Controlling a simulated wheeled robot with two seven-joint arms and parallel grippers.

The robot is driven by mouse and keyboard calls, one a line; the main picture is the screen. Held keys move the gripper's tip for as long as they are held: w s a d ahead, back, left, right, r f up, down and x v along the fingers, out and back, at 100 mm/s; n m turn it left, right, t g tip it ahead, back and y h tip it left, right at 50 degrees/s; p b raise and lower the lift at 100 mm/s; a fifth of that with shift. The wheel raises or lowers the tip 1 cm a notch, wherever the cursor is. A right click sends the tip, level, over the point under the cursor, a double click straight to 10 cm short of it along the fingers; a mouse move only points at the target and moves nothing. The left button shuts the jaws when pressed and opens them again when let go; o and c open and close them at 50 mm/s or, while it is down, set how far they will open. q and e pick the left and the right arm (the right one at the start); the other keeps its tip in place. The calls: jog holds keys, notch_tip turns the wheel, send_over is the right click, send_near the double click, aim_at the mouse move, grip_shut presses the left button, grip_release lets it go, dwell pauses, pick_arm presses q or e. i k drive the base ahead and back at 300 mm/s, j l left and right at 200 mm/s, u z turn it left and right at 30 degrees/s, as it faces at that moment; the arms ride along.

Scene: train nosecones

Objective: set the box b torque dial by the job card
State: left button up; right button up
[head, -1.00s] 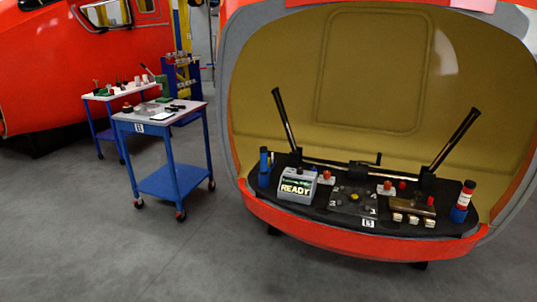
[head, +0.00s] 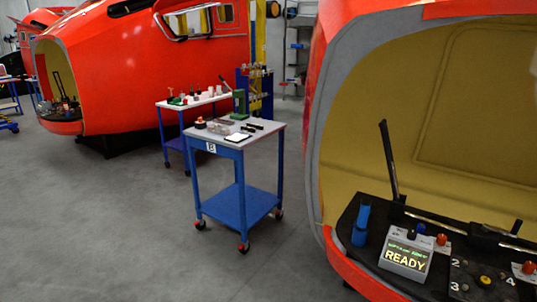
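A blue cart with a grey top (head: 215,137) stands in the middle, with a plate reading B (head: 211,148) on its front edge. A white card or sheet (head: 238,137) lies on it, too small to read. A small dark and red item (head: 200,123) stands at its left corner; I cannot tell if it is a dial. No box marked B or torque dial can be made out for sure. In the near nosecone, a grey box (head: 407,255) shows READY, beside a dark panel (head: 485,283) numbered 2, 3 and 4. Neither gripper is in view.
The near orange nosecone (head: 338,100) fills the right side. A second cart (head: 172,104) with small parts stands behind the B cart. Another orange nosecone (head: 130,65) is at the back left. The grey floor in front and left is clear.

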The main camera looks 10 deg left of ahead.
aim_at(412, 234)
jog(key=i+j+u, duration=0.35)
jog(key=i, duration=0.45)
jog(key=i+u, duration=0.3)
jog(key=i, duration=0.45)
jog(key=i+z, duration=0.2)
jog(key=i, duration=0.35)
jog(key=i+j+z, duration=0.15)
jog(key=i, duration=0.35)
jog(key=i+j+z, duration=0.2)
jog(key=i, duration=0.35)
jog(key=k+l+z, duration=0.1)
jog(key=k+l, duration=0.05)
jog(key=l, duration=0.05)
